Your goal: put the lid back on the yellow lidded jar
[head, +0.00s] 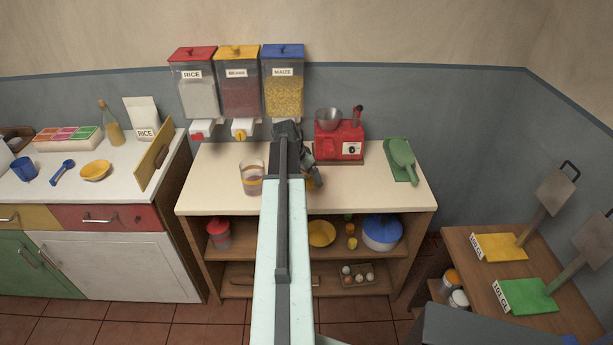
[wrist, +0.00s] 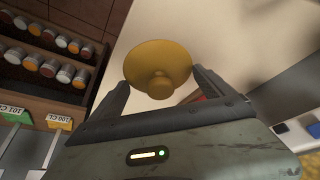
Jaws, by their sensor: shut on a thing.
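A yellow lid (wrist: 158,60), a round disc with a knob, sits between the fingers of my gripper (wrist: 160,82) in the wrist view. The fingers are shut on it, with the knob facing the camera. In the head view my gripper (head: 312,176) is over the middle of the cream counter, mostly hidden behind my arm, and only a little yellow shows there. An open-topped clear jar (head: 252,178) stands on the counter just left of my arm. I cannot tell whether it is the yellow lidded jar.
Dispensers (head: 240,85) hang behind. The counter's front right is clear. Shelves below hold a red-lidded jar (head: 218,235), a yellow bowl (head: 321,233) and a blue-lidded pot (head: 382,232).

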